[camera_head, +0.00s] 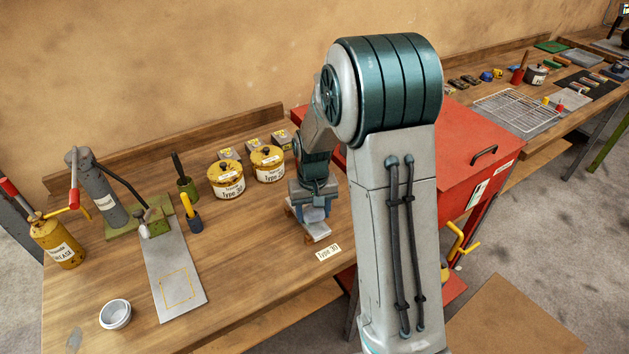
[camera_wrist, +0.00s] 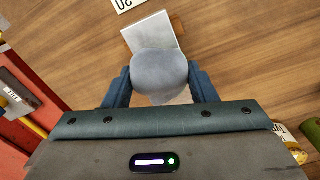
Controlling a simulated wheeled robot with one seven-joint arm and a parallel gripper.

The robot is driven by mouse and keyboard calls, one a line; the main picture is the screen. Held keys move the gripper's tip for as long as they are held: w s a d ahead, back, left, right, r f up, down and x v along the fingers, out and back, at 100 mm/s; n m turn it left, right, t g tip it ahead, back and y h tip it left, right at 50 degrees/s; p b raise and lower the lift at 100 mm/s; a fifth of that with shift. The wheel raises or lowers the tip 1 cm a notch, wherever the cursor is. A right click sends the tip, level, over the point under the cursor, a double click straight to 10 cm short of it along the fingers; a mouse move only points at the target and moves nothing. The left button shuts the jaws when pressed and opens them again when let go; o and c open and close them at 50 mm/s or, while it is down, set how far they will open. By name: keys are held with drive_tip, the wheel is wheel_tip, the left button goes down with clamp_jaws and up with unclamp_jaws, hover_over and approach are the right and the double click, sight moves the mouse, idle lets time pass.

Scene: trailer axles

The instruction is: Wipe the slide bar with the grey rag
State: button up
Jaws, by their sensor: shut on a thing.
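My gripper (camera_head: 311,214) is over the right part of the wooden bench, pointing down. In the wrist view its fingers are closed on both sides of a rounded, bunched grey thing (camera_wrist: 160,70), which looks like the grey rag. A pale flat bar (camera_wrist: 150,32), probably the slide bar, lies right under the rag, with a brown piece at its side. The bar's near end (camera_head: 320,235) shows below my gripper in the head view. The rag hides part of the bar, and I cannot tell whether they touch.
A "Type 30" card (camera_head: 328,253) lies at the bench's front edge. A grey plate (camera_head: 176,278) with a yellow outlined square and a white bowl (camera_head: 115,314) are at left. A red cabinet (camera_head: 462,150) stands at right.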

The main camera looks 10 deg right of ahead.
drive_tip(key=shift+w+d+f, duration=0.1)
drive_tip(key=shift+w+d, duration=0.05)
drive_tip(key=shift+d, duration=0.65)
drive_tip(key=r+p, duration=0.1)
drive_tip(key=r, duration=0.2)
drive_tip(key=shift+w, duration=0.2)
drive_tip(key=shift+s+a+r+p, duration=0.15)
drive_tip(key=shift+s+r+p, duration=0.05)
drive_tip(key=shift+r+p, duration=1.7)
drive_tip(key=shift+r, duration=0.8)
